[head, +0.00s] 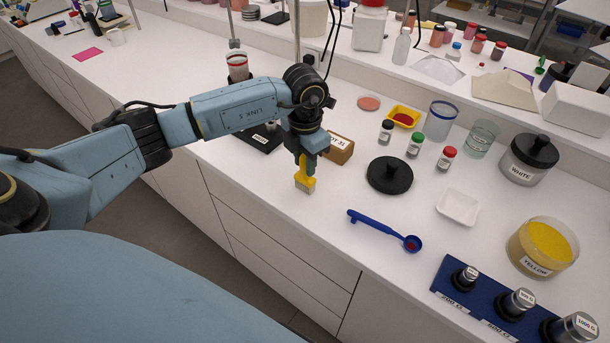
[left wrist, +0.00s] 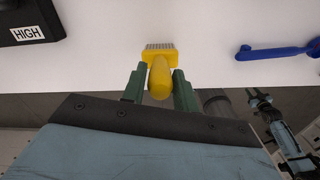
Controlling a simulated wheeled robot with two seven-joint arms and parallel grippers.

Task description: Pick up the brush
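The brush (head: 305,184) has a yellow handle and a wide head with pale bristles. It is upright, bristles down, near the counter's front edge. Whether the bristles touch the counter is hard to tell. My left gripper (head: 307,160) is above it with its fingers around the handle. My right gripper (left wrist: 259,94) shows small at the right of that view, fingers apart and empty, away from the brush.
A blue spoon (head: 380,228) lies to the right of the brush. A black round lid (head: 389,175), a brown labelled block (head: 339,148) and small capped jars (head: 415,145) are behind. A blue weight holder (head: 452,291) stands at front right. Counter around the brush is clear.

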